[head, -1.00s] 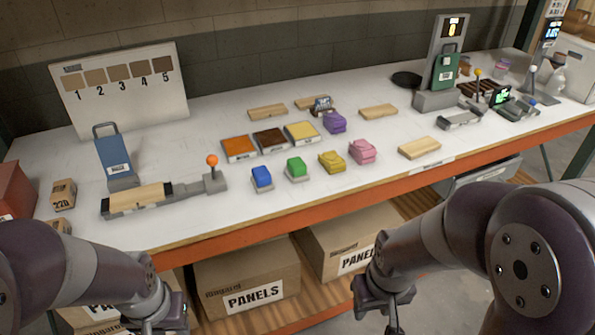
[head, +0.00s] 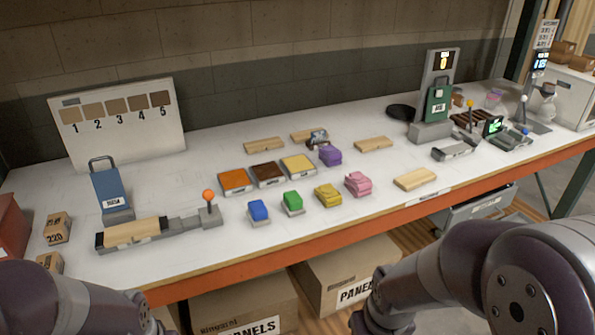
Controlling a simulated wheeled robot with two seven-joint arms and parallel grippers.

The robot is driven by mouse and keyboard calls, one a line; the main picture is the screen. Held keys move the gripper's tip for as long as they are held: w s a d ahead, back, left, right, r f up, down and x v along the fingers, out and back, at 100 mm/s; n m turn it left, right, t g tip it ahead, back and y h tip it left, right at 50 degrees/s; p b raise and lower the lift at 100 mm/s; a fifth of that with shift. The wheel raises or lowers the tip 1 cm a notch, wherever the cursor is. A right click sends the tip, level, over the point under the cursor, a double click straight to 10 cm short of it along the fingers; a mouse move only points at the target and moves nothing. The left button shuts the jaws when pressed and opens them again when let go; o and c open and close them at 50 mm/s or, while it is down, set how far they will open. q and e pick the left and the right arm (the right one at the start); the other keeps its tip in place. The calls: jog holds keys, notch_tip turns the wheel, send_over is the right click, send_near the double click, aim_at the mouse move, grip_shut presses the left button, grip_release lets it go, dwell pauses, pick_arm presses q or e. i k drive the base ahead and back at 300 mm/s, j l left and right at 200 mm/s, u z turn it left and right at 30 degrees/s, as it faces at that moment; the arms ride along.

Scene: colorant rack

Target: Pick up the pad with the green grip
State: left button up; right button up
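The pad with the green grip (head: 292,201) stands on the white table near its front edge. It has a green top on a light grey base. The blue-grip pad (head: 258,211) is to its left and the yellow-grip pad (head: 328,195) to its right, both apart from it. My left arm is at the lower left and my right arm at the lower right. Both grippers are below the picture or hidden at its bottom edge, away from the pads.
Behind the pads are orange, brown and yellow trays (head: 267,174). Pink (head: 358,184) and purple (head: 330,155) pads stand to the right. A clamp device with an orange knob (head: 208,195) is at left. The orange front beam (head: 220,276) edges the table.

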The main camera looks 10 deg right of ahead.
aim_at(292, 202)
jog(key=i+l+u, duration=0.4)
jog(key=l, duration=0.3)
jog(key=i+l+u, duration=0.2)
jog(key=i+l, duration=0.15)
jog(key=i+l+u, duration=0.2)
jog(key=l, duration=0.25)
